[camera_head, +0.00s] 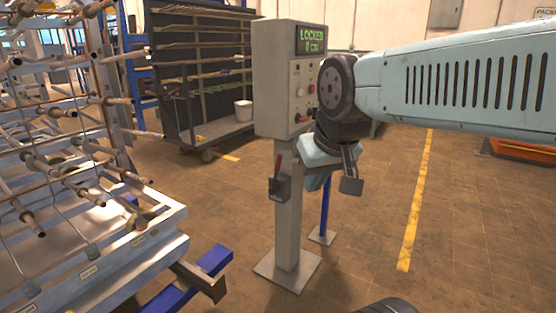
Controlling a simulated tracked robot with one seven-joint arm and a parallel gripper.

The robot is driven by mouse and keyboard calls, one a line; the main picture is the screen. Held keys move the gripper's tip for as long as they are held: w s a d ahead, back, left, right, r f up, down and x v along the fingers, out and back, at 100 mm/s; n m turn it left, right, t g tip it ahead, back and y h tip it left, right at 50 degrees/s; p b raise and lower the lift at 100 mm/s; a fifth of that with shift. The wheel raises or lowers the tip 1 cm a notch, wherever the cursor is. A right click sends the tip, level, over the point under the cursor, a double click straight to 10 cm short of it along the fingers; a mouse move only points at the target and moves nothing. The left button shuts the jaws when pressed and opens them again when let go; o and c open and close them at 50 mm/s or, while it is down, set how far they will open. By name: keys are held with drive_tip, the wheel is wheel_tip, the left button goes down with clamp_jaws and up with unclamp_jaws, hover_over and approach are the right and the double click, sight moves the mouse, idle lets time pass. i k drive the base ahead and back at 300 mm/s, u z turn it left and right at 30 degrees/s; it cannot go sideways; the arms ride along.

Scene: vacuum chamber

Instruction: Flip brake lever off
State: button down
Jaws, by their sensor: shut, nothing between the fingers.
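The brake lever (278,163) has a red handle and sticks up from a small dark grey box on the post of a grey control stand. It looks nearly upright, leaning slightly. My gripper (351,184) hangs at the end of my pale blue arm, to the right of the post and apart from the lever. It is shut and empty, with its fingers pointing down. My wrist hides the lower right part of the control box. The display (311,40) on the control box (284,90) shows green text, "LOCKED", with a second line too small to read surely.
A metal rack (60,190) with many rods stands close on the left. A blue beam (190,280) juts out near the post's foot. The floor to the right is open, with a yellow line (415,200).

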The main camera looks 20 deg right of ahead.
sight(272, 190)
drive_tip(key=u, duration=0.1)
drive_tip(key=i, duration=1)
drive_tip(key=z, duration=0.1)
